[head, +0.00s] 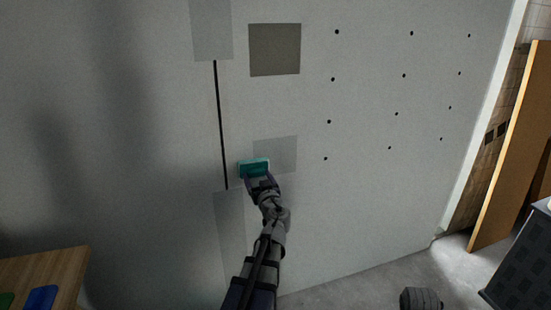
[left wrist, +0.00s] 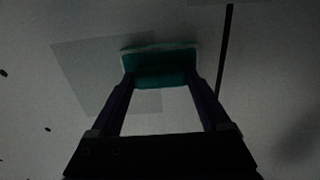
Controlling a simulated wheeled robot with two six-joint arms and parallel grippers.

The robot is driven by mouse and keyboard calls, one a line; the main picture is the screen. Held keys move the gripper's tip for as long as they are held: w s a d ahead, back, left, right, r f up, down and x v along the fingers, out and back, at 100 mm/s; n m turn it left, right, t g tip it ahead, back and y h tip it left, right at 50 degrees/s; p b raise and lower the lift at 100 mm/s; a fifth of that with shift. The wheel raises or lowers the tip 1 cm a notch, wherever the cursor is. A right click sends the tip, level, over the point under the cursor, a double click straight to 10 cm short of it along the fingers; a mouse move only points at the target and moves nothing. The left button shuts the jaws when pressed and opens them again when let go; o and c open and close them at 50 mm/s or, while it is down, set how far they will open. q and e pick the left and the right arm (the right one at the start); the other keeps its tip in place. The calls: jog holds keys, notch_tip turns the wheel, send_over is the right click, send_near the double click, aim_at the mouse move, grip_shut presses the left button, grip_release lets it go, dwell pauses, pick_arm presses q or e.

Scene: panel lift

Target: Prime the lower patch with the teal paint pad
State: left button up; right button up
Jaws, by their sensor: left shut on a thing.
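The teal paint pad (head: 254,167) is held up at the wall in the head view. My left gripper (head: 261,181) is shut on it from below. In the left wrist view the teal pad (left wrist: 160,68) sits between the two fingers (left wrist: 160,85), with its pale face toward the wall. The lower patch (head: 280,152) is a light grey rectangle, and the pad overlaps its lower left part in the head view. The patch also shows behind the pad in the left wrist view (left wrist: 85,70). I cannot tell whether the pad touches the wall.
A darker upper patch (head: 275,49) is above. A black vertical line (head: 219,120) runs left of the patches, and several black dots lie to the right. A wooden table (head: 45,270) stands at lower left, an orange-brown door (head: 510,150) and dark cabinet (head: 525,260) at right.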

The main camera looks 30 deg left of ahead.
pick_arm(q)
jog(key=shift+w, duration=0.15)
jog(key=shift+w+d, duration=0.3)
jog(key=shift+w, duration=0.15)
jog(key=shift+w+d, duration=1.5)
jog(key=shift+w, duration=0.05)
jog(key=shift+w+d, duration=3.55)
jog(key=shift+w, duration=0.75)
jog(key=shift+s+a, duration=1.6)
jog(key=shift+s, duration=0.3)
jog(key=shift+s+a, duration=1.6)
jog(key=shift+s, duration=0.25)
jog(key=shift+s+a, duration=1.6)
jog(key=shift+s, duration=0.3)
